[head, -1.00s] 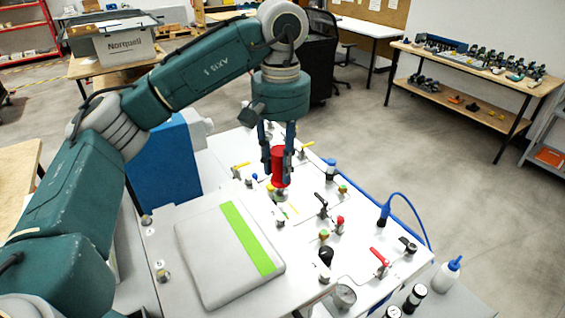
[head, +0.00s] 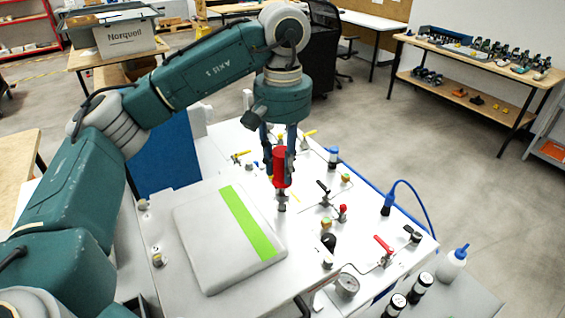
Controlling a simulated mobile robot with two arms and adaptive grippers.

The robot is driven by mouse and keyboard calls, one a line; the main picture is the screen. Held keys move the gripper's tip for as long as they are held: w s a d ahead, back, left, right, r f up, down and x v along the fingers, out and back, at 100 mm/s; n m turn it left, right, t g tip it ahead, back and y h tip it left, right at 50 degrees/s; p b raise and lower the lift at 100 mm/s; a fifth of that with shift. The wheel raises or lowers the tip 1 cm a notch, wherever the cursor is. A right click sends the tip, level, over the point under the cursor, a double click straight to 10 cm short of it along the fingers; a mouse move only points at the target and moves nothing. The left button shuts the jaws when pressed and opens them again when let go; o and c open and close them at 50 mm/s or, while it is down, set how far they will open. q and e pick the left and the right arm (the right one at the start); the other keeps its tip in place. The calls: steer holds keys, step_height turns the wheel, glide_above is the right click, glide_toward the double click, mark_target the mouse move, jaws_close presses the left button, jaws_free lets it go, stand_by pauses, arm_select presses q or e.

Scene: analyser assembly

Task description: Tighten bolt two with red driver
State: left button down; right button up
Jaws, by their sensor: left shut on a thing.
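My left gripper (head: 279,158) hangs over the middle of the white analyser panel (head: 220,145). It is shut on the red driver (head: 280,168), which it holds upright with the tip pointing down. Under the driver is a dark metallic part (head: 282,203); I cannot tell whether this is the driver's tip or a bolt it touches. No bolt can be made out for certain as bolt two. My right gripper is not in view.
A grey cover with a green stripe (head: 203,240) lies left of the driver. Several valves surround it, including a red-handled one (head: 383,245) and a black-handled one (head: 322,188). A blue hose (head: 413,193) and a white bottle (head: 452,263) are at the right.

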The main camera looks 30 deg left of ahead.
arm_select(q)
steer(key=shift+f, duration=0.3)
stand_by(0.5)
steer(key=shift+f+b, duration=0.45)
steer(key=shift+b, duration=0.1)
stand_by(0.5)
steer(key=shift+f+b, duration=0.4)
steer(key=shift+f, duration=0.2)
steer(key=c, duration=2.2)
jaws_free()
jaws_close()
steer(key=m, duration=1.2)
